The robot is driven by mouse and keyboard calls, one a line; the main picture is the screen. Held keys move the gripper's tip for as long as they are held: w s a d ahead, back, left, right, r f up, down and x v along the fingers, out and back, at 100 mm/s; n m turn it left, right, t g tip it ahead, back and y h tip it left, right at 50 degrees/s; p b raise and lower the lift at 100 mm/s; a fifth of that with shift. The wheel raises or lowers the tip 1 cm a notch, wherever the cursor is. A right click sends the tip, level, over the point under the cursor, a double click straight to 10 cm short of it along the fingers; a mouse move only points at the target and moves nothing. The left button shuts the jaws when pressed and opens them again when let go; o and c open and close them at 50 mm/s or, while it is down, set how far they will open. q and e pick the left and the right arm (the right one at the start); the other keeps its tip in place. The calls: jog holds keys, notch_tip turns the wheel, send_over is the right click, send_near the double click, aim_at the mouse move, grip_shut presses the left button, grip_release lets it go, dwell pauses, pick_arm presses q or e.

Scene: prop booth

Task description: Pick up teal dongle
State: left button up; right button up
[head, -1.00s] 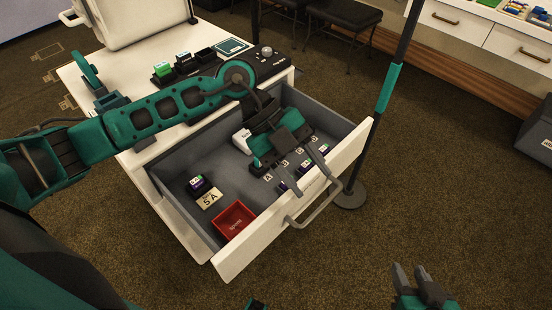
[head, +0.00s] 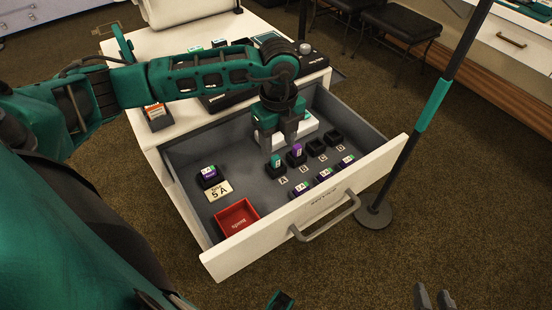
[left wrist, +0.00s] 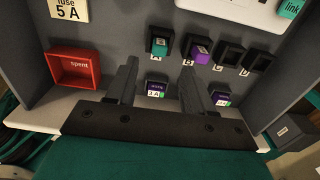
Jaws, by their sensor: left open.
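The teal dongle (head: 277,159) stands upright in the slot marked A in the open drawer. It also shows in the left wrist view (left wrist: 158,45), in the leftmost slot of the row. My left gripper (head: 279,142) is open and empty, pointing down just above and behind it in the head view. In the left wrist view the dongle lies beyond the gap between the fingertips (left wrist: 159,72), not between the fingers. A purple dongle (head: 297,150) stands in slot B beside it. My right gripper (head: 434,297) is at the bottom edge, its two fingertips apart, away from the drawer.
The drawer (head: 215,262) also holds a red "spent" tray (head: 237,218), a fuse with a "5 A" label (head: 219,190), several fuses near the front wall, and a white box (head: 308,121) behind the slots. A dark pole (head: 430,110) stands right of the drawer.

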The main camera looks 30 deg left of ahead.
aim_at(276, 158)
pick_arm(q)
jog(key=f, duration=0.1)
jog(key=f+b, duration=0.1)
jog(key=f, duration=0.3)
jog(key=shift+a+f, duration=0.15)
jog(key=shift+a, duration=0.15)
grip_shut()
